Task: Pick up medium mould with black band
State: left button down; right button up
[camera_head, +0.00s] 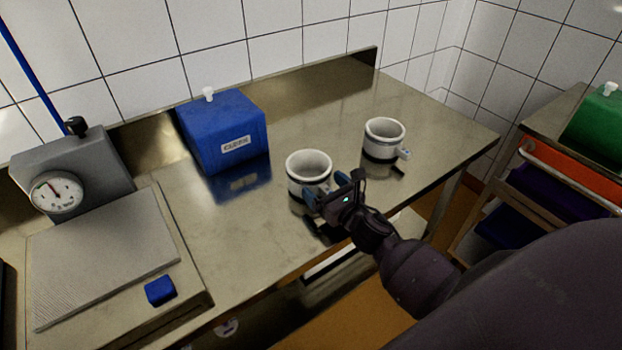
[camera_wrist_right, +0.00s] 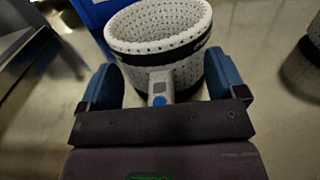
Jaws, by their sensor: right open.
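A white perforated mould with a black band (camera_head: 308,167) stands upright on the steel table, right in front of my right gripper (camera_head: 334,192). In the right wrist view the same mould (camera_wrist_right: 160,28) shows its open top, a dark band under the rim and a grey tab (camera_wrist_right: 160,84) with a blue dot. The tab points at my right gripper (camera_wrist_right: 165,82), which is open, with one blue finger on each side of the tab and a gap to it. A second white mould with a dark band (camera_head: 384,137) stands farther right, its tab facing right. My left gripper is not in view.
A blue box with a label (camera_head: 222,130) stands behind and left of the near mould. A scale with a dial (camera_head: 58,192) and a small blue block (camera_head: 160,291) are at the left. A cart with a green box (camera_head: 598,130) stands at the right. The table between the moulds is clear.

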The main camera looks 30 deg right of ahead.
grip_shut()
dwell(0.4)
